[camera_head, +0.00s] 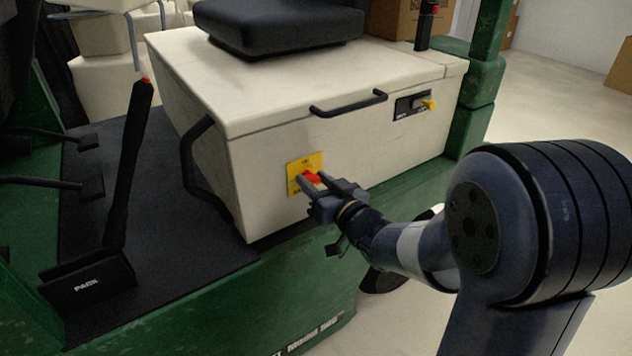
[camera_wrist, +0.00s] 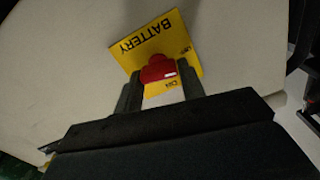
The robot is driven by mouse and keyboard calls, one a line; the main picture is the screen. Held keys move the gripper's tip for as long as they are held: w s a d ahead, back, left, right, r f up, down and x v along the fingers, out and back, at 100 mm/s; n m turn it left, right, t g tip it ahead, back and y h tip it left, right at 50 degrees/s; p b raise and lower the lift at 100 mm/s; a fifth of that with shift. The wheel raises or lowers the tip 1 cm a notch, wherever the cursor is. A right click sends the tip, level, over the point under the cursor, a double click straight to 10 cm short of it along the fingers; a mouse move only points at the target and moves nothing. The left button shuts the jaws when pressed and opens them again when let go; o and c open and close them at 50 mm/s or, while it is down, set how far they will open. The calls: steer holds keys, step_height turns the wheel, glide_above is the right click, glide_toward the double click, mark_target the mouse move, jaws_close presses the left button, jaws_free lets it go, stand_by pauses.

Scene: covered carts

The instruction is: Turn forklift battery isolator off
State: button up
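The battery isolator is a red knob (camera_head: 313,178) on a yellow label plate (camera_head: 294,168) on the cream side panel of the forklift's seat box. In the wrist view the red knob (camera_wrist: 157,69) sits on the yellow plate (camera_wrist: 135,45), which reads "BATTERY". My gripper (camera_head: 312,182) is at the knob, with its fingers pointing at the panel. In the wrist view the fingertips (camera_wrist: 160,85) are apart, one on each side of the knob's near part. I cannot tell whether they touch it. The lower part of the plate is partly hidden by the gripper.
A black grab handle (camera_head: 190,165) stands out left of the plate, and another handle (camera_head: 348,103) is above it. A small panel with a yellow lever (camera_head: 428,104) is to the right. A black PARK lever (camera_head: 128,165) rises from the floor at left.

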steer(key=c, duration=0.5)
steer(key=shift+f+n+b, duration=0.2)
steer(key=shift+n+b, duration=0.3)
steer(key=shift+b, duration=0.2)
steer(key=shift+r+n+b, duration=0.15)
steer(key=shift+n+b, duration=0.25)
steer(key=shift+n, duration=0.3)
steer(key=o, duration=1)
steer(key=shift+s, duration=0.1)
steer(key=shift+p+v, duration=1.15)
steer(key=shift+v, duration=4.2)
